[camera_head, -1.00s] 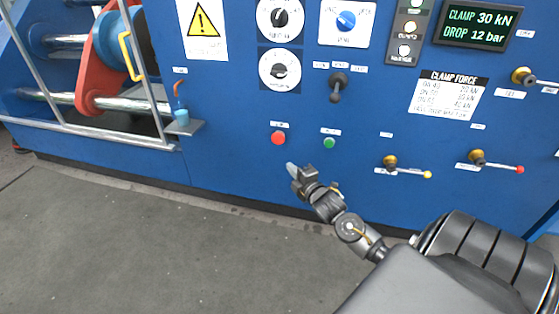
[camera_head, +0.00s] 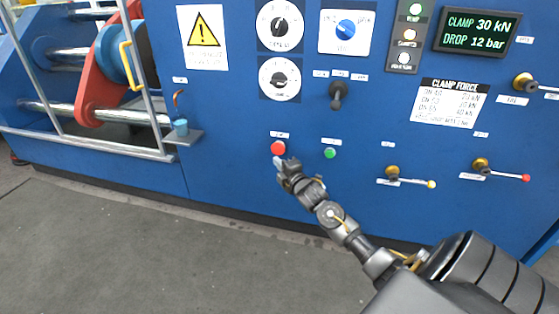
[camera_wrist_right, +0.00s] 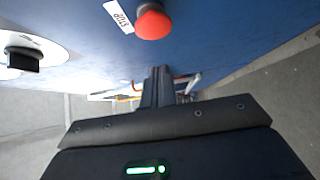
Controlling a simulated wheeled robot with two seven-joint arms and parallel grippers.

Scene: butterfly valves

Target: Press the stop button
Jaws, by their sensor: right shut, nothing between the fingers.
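The red stop button (camera_head: 278,148) sits on the blue panel under a small white label. In the right wrist view the red button (camera_wrist_right: 153,22) shows at the top, beside a label reading STOP (camera_wrist_right: 118,16). My right gripper (camera_head: 280,163) is shut and empty, its tips just below the red button in the head view. In the right wrist view the shut fingers (camera_wrist_right: 158,75) point toward the panel, below the button in the picture. I cannot tell whether they touch the panel; the button itself looks clear of them. My left gripper is not in view.
A green button (camera_head: 329,153) is right of the red one. A black lever (camera_head: 337,95) and dials (camera_head: 279,79) are above. Yellow-tipped (camera_head: 410,182) and red-tipped (camera_head: 500,176) levers stick out at right. The floor (camera_head: 150,250) in front is clear.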

